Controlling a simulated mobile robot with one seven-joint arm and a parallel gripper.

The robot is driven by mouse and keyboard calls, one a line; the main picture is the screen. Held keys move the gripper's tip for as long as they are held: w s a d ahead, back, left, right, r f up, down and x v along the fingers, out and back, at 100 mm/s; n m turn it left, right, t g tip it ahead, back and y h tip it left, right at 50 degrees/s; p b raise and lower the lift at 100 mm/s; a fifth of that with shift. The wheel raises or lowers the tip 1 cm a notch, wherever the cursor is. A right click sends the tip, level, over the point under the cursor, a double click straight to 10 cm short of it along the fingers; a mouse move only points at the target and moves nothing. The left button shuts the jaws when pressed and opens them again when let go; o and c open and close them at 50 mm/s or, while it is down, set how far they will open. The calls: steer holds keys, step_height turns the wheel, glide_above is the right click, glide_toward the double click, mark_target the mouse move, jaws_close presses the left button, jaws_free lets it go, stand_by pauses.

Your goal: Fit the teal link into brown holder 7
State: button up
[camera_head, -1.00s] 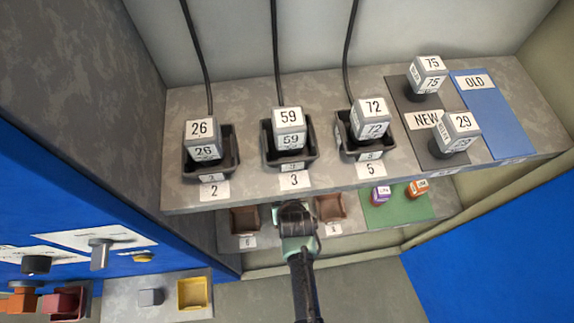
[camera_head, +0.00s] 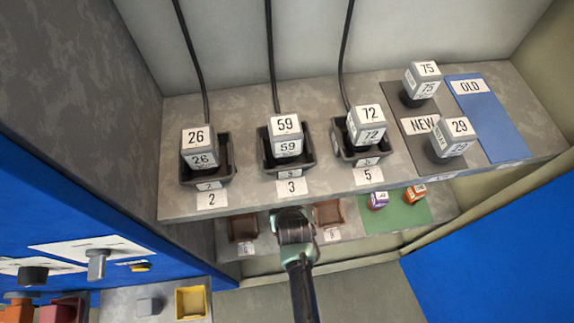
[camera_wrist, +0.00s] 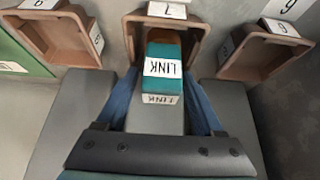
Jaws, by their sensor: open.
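The teal link (camera_wrist: 163,66), a block with white LINK labels, shows in the middle of the wrist view. Its far end is within the walls of brown holder 7 (camera_wrist: 194,30); how deep it sits I cannot tell. My gripper (camera_wrist: 163,97) is open, with one blue finger on each side of the link. Whether the fingers touch it is unclear. In the head view my gripper (camera_head: 294,228) is at the lower shelf and hides holder 7 and the link.
Brown holders 6 (camera_head: 243,228) and 8 (camera_head: 328,212) flank my gripper closely. The upper shelf (camera_head: 240,205) overhangs the lower one and bears black holders with numbered blocks. A green mat (camera_head: 405,214) with small purple and orange blocks lies to the right.

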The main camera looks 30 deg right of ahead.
steer(key=p+v, duration=0.2)
steer(key=v, duration=1)
steer(key=shift+p, duration=0.4)
